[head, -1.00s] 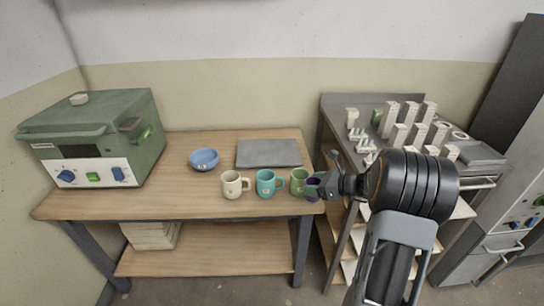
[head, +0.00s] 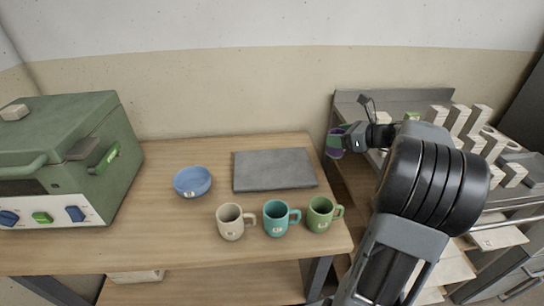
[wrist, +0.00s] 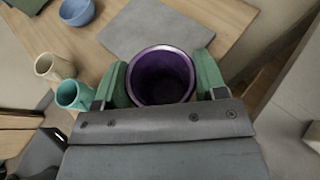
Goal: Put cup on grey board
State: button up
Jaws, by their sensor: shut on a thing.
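A purple cup (head: 335,143) is held in my gripper (head: 342,138), to the right of the grey board in the head view. In the wrist view the cup (wrist: 160,76) sits between the two green fingers of my gripper (wrist: 162,82), its open mouth toward the camera. The inside looks empty. The grey board (head: 274,170) lies flat and bare on the wooden table. It also shows in the wrist view (wrist: 150,28), beyond the cup.
A cream mug (head: 230,222), a teal mug (head: 275,218) and a green mug (head: 320,214) stand in a row in front of the board. A blue bowl (head: 192,182) is left of it. A green kiln-like box (head: 60,150) stands far left. A cart (head: 470,150) with white pieces is right.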

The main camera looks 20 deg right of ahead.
jog(key=shift+w+a+f+b, duration=0.55)
jog(key=shift+w+a+f, duration=1.1)
jog(key=shift+f, duration=0.5)
jog(key=shift+w+a+f+b, duration=0.5)
jog(key=shift+w+a+f, duration=1.2)
jog(key=shift+f, duration=0.45)
jog(key=shift+w+a+f+b, duration=0.55)
jog(key=shift+w+a+f, duration=0.95)
jog(key=shift+w+f, duration=0.5)
jog(key=shift+s+f, duration=0.2)
jog(key=shift+f, duration=0.15)
jog(key=o, duration=1)
